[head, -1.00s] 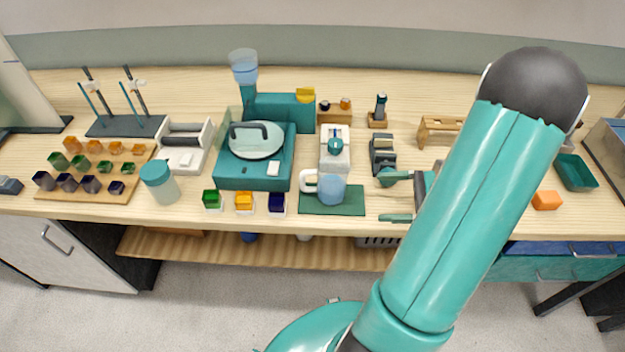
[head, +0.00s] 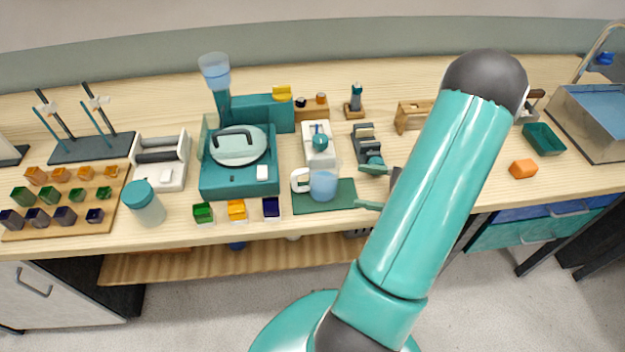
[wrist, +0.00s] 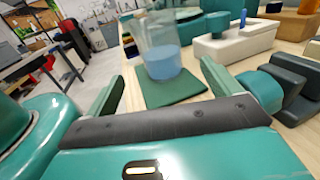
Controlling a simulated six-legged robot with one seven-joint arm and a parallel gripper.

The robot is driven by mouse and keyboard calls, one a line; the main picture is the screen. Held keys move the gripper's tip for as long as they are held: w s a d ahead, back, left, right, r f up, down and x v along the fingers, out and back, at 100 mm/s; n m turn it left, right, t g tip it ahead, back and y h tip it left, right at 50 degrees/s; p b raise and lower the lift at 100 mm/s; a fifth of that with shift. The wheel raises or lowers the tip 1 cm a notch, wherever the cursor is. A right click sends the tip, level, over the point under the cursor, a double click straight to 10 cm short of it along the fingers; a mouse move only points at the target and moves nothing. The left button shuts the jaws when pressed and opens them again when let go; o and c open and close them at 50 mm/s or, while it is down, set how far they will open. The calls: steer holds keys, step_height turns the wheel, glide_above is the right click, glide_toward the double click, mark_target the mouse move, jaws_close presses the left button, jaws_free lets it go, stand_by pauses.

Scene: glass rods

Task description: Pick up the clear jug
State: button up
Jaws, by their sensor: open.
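The clear jug (head: 322,186) holds blue liquid and has a white handle on its left side. It stands upright on a dark green mat (head: 343,195) near the bench's front edge. In the wrist view the jug (wrist: 160,52) is ahead, beyond the fingertips and roughly centred between them. My gripper (head: 362,187) is open and empty, just to the right of the jug, with its fingers pointing left at it. In the wrist view both green fingers of my gripper (wrist: 158,88) are spread apart and do not touch the jug.
A white device with a green knob (head: 318,148) stands behind the jug. A dark grey device (head: 363,142) stands close behind my gripper. A teal machine (head: 238,180) and small coloured blocks (head: 237,210) are to the left. The mat's right part is bare.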

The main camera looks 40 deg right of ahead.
mark_target(320, 178)
steer(key=x, duration=1.1)
steer(key=shift+w+a+r, duration=0.1)
steer(key=shift+w+a, duration=0.15)
steer(key=c, duration=1.2)
steer(key=shift+r, duration=0.1)
